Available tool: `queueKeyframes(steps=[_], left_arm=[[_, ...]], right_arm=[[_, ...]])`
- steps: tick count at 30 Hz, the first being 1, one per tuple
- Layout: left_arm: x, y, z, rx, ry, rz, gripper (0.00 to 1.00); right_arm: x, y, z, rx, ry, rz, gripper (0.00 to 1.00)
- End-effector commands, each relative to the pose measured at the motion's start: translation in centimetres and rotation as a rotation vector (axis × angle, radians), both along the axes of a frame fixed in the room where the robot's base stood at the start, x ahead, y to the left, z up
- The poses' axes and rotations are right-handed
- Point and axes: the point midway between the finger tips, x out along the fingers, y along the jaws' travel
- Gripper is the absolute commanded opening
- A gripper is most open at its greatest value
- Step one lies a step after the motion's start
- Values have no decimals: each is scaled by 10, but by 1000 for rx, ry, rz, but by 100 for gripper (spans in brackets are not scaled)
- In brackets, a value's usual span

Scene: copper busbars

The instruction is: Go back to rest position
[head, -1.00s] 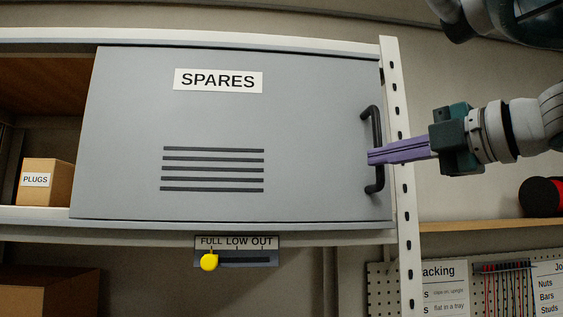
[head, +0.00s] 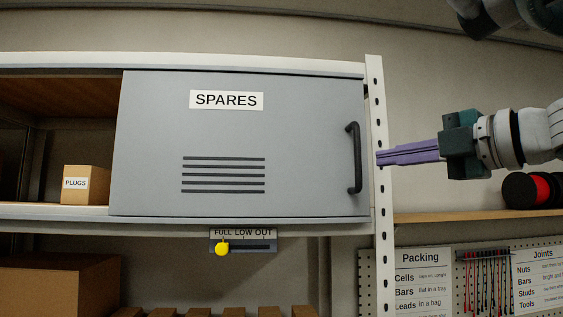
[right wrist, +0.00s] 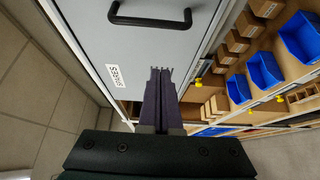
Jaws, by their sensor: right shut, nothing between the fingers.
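My right gripper (head: 380,157) is shut and empty, with its purple fingers pressed together. In the head view it points left, in front of the white shelf post and just right of the black handle (head: 354,158). The handle is on the grey cabinet door (head: 240,135) labelled SPARES, which covers the right part of the shelf. In the right wrist view the fingers (right wrist: 160,72) show shut, with the handle (right wrist: 150,18) beyond them and a gap between. My left gripper is not in view.
A cardboard PLUGS box (head: 85,185) stands in the open shelf bay at left. A yellow slider knob (head: 222,249) sits below the door at FULL. A pegboard (head: 460,280) and a red-black spool (head: 530,190) are at right. Blue bins (right wrist: 265,70) show in the wrist view.

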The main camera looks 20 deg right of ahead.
Motion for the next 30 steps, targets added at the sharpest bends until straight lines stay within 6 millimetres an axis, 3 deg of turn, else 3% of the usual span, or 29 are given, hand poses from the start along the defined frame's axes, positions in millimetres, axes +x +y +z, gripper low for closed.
queueKeyframes(steps=[7,10,13,17,20,24,27,30], left_arm=[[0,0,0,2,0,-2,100],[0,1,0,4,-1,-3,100],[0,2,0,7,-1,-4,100],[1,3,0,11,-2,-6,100],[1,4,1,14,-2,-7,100],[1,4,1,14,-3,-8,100],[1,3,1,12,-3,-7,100],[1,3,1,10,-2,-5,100]], right_arm=[[1,1,-3,6,6,1,0],[4,11,-26,49,47,-1,0],[8,33,-78,157,144,-23,0],[-8,71,-169,363,338,-107,0],[-37,97,-232,527,499,-217,0],[-98,124,-304,747,732,-427,0],[-151,137,-342,887,894,-609,0],[-202,147,-366,991,1032,-787,0]])
